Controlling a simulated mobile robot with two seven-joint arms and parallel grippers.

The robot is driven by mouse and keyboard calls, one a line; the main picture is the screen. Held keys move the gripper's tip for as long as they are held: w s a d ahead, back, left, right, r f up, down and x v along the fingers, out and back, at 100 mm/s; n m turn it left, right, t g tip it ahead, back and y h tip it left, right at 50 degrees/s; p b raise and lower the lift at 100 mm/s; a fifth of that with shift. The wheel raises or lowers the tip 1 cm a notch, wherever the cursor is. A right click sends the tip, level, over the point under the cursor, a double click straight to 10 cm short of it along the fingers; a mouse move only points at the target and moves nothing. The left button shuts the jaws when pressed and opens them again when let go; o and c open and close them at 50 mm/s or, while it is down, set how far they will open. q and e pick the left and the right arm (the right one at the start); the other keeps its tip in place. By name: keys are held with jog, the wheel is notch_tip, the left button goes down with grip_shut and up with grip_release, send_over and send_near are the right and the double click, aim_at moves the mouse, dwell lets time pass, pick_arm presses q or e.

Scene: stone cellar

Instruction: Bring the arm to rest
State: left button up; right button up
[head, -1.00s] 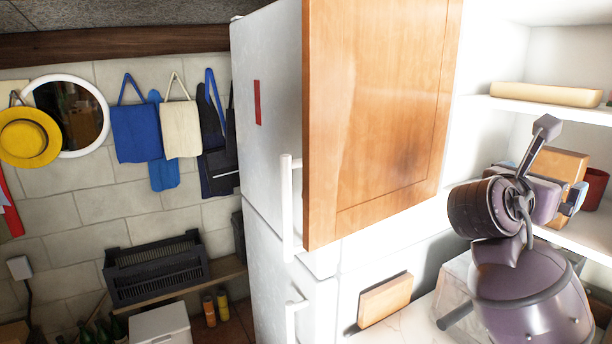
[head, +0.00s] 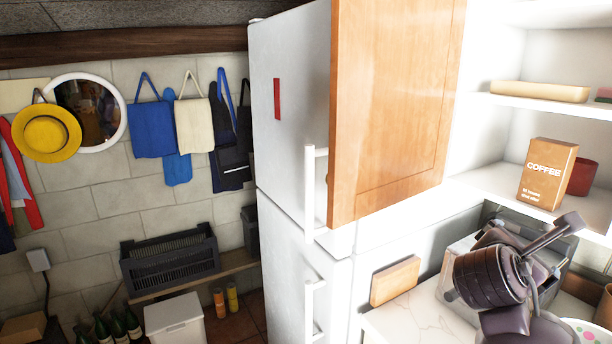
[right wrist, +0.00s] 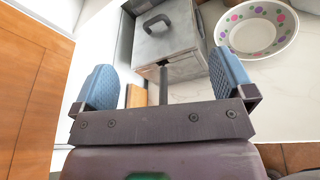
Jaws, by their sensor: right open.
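My right arm comes in at the lower right of the head view, its dark wrist joint in front of the counter and below the open shelves. Most of my right gripper is hidden behind the wrist there. In the right wrist view my right gripper (right wrist: 163,78) is open, its two blue finger pads wide apart with nothing between them. Below it are a grey metal box (right wrist: 168,42) with a dark handle and a white bowl with coloured dots (right wrist: 257,30). My left gripper is not in view.
A wooden cabinet door (head: 390,110) stands open beside the white fridge (head: 290,110). A coffee box (head: 547,174) and a red container (head: 582,177) stand on the lower shelf. A wooden block (head: 395,281) leans at the back of the marble counter (head: 385,325).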

jog(key=s+a+f+m+g+y, duration=0.1)
jog(key=s+a+f+m+y, duration=0.25)
jog(key=f, duration=0.55)
jog(key=s+f+m+g+y, duration=0.1)
jog(key=s+f+m+y, duration=0.2)
jog(key=s+f+m, duration=0.5)
jog(key=s+a+f+m+g+y, duration=0.2)
jog(key=s+a+f+m, duration=0.15)
jog(key=s+f, duration=0.3)
jog(key=s+a+f+m+g+y, duration=0.1)
jog(key=s+a+f+m+y, duration=0.15)
jog(key=s+f+m, duration=0.4)
jog(key=w+f+n+t, duration=0.1)
jog(key=w+f+t, duration=0.2)
jog(key=f, duration=0.2)
jog(key=w+f+t+y+b, duration=0.1)
jog(key=w+f+t, duration=0.2)
jog(key=f, duration=0.3)
jog(key=shift+n+t, duration=0.35)
jog(key=shift+t, duration=0.45)
